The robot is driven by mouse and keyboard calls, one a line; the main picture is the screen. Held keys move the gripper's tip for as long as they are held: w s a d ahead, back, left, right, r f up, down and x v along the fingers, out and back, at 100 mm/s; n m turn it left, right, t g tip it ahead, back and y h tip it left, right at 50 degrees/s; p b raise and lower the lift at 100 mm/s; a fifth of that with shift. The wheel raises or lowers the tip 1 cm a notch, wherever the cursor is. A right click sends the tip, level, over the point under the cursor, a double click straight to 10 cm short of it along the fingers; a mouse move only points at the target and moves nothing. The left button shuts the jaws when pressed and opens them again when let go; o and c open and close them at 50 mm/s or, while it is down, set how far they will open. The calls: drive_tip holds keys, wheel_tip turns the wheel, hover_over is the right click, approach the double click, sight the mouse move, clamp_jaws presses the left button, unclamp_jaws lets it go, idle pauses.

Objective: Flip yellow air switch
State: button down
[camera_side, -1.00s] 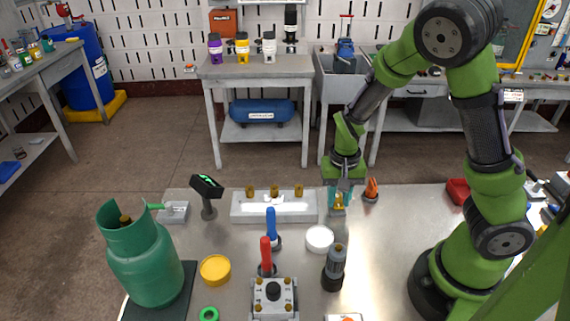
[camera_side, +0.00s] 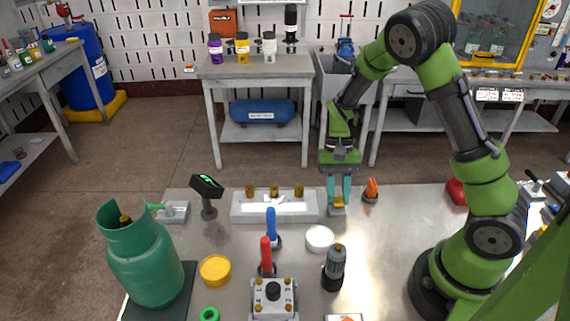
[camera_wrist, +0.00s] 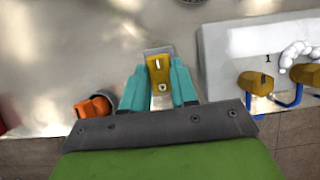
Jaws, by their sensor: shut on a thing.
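The yellow air switch (camera_side: 337,201) stands on a small grey base at the back of the metal table, right of the long white block. My gripper (camera_side: 339,196) points down at it with its teal fingers on either side. In the wrist view the switch (camera_wrist: 158,70) sits between the two fingertips (camera_wrist: 158,88), its yellow body marked with a line and a circle. My gripper is shut on the switch. The exact contact faces are partly hidden in the side view.
An orange switch (camera_side: 371,189) stands close to the right of my gripper. The white block (camera_side: 274,213) with several brass-coloured knobs is close on the left. A white round lid (camera_side: 319,239) and a dark cylinder (camera_side: 333,270) are nearer the front. The table right of them is clear.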

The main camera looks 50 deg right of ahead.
drive_tip(key=c, duration=0.9)
unclamp_jaws()
drive_tip(key=v, duration=1.7)
drive_tip(key=shift+s+a, duration=0.1)
drive_tip(key=s+a+r+n+t, duration=0.1)
drive_tip(key=s+a+r+t, duration=0.1)
drive_tip(key=s+a+t, duration=0.1)
drive_tip(key=s+a+r+n+t+h, duration=0.1)
drive_tip(key=s+a+r+n+t, duration=0.1)
drive_tip(key=s+a+t, duration=0.2)
drive_tip(key=s+a+r+n+t, duration=0.2)
drive_tip(key=s+a+r+t, duration=0.1)
drive_tip(key=s+a, duration=0.2)
drive_tip(key=shift+s+a+r+t+h, duration=0.15)
drive_tip(key=shift+s+t+h, duration=0.15)
drive_tip(key=shift+s+t, duration=0.15)
